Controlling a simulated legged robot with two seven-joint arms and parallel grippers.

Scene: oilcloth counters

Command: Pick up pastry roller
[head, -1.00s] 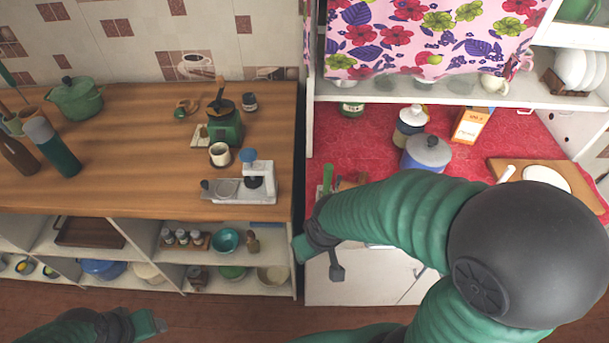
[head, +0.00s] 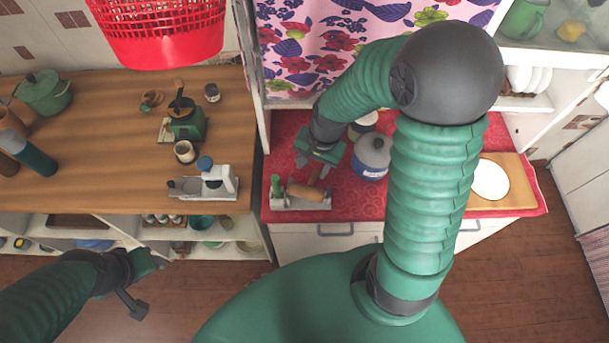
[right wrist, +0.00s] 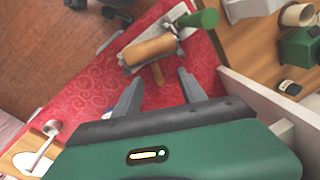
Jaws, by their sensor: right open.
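The pastry roller (head: 305,192), with a tan wooden barrel and a short handle, lies in a light tray (head: 320,204) at the front left of the red counter. It also shows in the right wrist view (right wrist: 150,50), with its handle pointing between my fingers. My right gripper (head: 318,168) is above and just behind the roller in the head view.
A blue-grey lidded pot (head: 371,157) stands to the right. A white partition (right wrist: 250,97) rises near the gripper. A cutting board (head: 519,188) lies farther right.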

